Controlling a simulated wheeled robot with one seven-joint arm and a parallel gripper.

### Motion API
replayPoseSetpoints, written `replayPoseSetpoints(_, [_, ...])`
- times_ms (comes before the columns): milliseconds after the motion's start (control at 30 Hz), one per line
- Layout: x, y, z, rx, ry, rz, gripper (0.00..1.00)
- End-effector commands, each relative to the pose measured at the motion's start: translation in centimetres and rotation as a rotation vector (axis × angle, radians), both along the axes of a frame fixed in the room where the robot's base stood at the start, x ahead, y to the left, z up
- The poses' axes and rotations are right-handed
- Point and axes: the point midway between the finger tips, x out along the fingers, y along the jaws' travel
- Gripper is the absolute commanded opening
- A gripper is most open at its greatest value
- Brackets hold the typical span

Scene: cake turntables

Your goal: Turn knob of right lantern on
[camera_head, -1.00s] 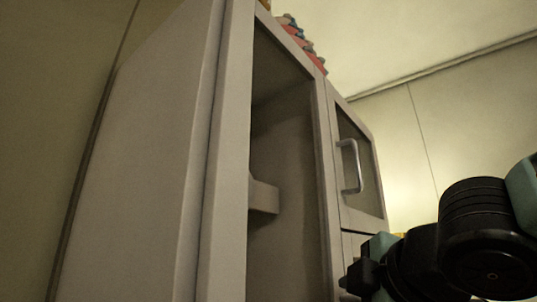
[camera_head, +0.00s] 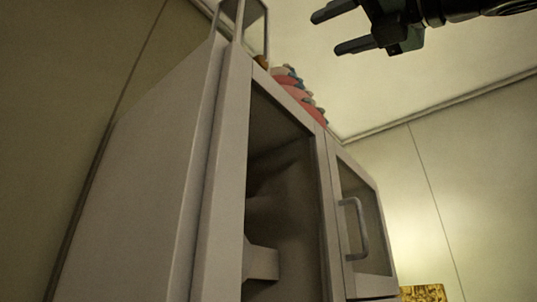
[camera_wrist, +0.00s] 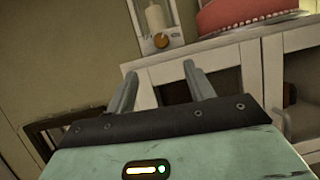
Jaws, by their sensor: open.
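A pale-framed lantern (camera_wrist: 174,20) with a white candle inside stands on top of the cabinet. A round brown-orange knob (camera_wrist: 160,41) sits low on its front in the wrist view. In the head view the lantern (camera_head: 256,30) is cut off at the top edge, with the small orange knob (camera_head: 261,62) at its foot. Only one lantern shows. My gripper (camera_wrist: 160,70) is open and empty, its fingers pointing toward the knob but apart from it. In the head view my gripper (camera_head: 327,34) is raised at the top, right of the lantern.
The grey cabinet (camera_head: 210,170) has an opening on its front and a door with a metal handle (camera_head: 357,232). A pink cake (camera_wrist: 240,12) stands on the top, right of the lantern. A yellow patterned thing (camera_head: 423,293) shows at lower right.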

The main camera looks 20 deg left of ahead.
Motion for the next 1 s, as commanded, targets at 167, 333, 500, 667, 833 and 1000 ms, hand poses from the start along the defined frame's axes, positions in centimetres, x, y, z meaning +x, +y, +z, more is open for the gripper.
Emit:
replayPoseSetpoints(167, [0.6, 1.5, 1.2, -0.004, 0.006, 0.001, 0.53])
replayPoseSetpoints(333, [1.4, 3.0, 1.9, 0.0, 0.006, 0.006, 0.53])
replayPoseSetpoints(500, [2.5, 5.1, 2.5, -0.004, 0.008, 0.0, 0.53])
replayPoseSetpoints(667, [3.9, 7.9, 3.8, -0.003, 0.008, -0.001, 0.53])
replayPoseSetpoints(833, [5.3, 10.5, 5.1, -0.002, 0.007, -0.001, 0.53])
replayPoseSetpoints(1000, [6.3, 12.3, 5.8, -0.001, 0.007, -0.003, 0.53])
